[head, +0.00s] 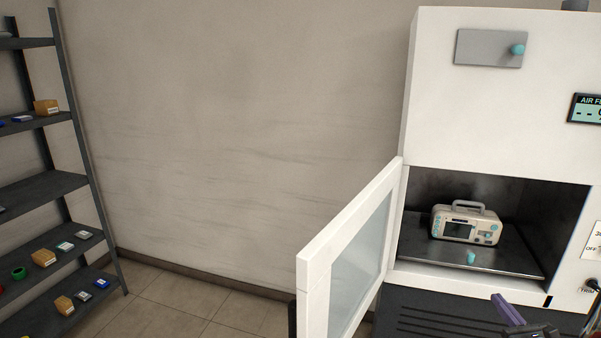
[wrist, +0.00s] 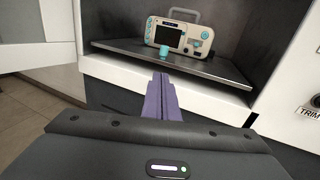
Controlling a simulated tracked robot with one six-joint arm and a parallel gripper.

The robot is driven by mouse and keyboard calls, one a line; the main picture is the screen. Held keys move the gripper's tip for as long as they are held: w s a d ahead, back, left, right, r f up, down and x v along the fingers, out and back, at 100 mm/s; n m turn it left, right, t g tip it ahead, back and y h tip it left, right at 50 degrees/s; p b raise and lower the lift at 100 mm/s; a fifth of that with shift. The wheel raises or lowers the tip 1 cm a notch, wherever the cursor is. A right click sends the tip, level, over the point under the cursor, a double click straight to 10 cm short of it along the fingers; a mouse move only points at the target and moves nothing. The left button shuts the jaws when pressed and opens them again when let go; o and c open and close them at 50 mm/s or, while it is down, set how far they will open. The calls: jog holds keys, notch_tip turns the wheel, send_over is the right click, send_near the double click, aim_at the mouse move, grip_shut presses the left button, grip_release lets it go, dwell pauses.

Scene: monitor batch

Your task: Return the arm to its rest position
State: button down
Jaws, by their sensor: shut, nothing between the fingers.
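My gripper (head: 508,309) shows at the lower right of the head view, in front of the white cabinet. Its purple fingers also show in the wrist view (wrist: 162,97), shut together with nothing between them. They point toward the cabinet's open chamber, below and in front of the tray. The rest of my arm is mostly outside the head view.
A beige monitor (head: 466,224) with a handle stands on the dark tray (head: 420,253) inside the white cabinet (head: 495,100). A teal knob (head: 471,257) is at the tray's front. The glass door (head: 352,260) stands open leftward. A shelf rack (head: 45,187) holds small items at far left.

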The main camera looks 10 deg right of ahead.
jog(key=s+a+f+n+g+y, duration=0.25)
jog(key=a+f+n+y, duration=0.25)
jog(key=a, duration=0.4)
jog(key=s+a+r+n+g+y, duration=0.2)
jog(key=s+a+n+g, duration=0.15)
jog(key=a+n, duration=0.45)
jog(key=s+a+r+n+g+y, duration=0.25)
jog(key=a+n+g, duration=0.25)
jog(key=a, duration=0.8)
jog(key=s+a+r+n+h, duration=0.3)
jog(key=s+a+r+n, duration=0.3)
jog(key=a+r+n, duration=0.3)
jog(key=s+a+r+n+h, duration=0.4)
jog(key=s+a+r+n, duration=0.3)
jog(key=a+r+n, duration=0.1)
jog(key=shift+a+r+n+g, duration=0.35)
jog(key=shift+a+n+g, duration=0.05)
jog(key=shift+a+n, duration=0.55)
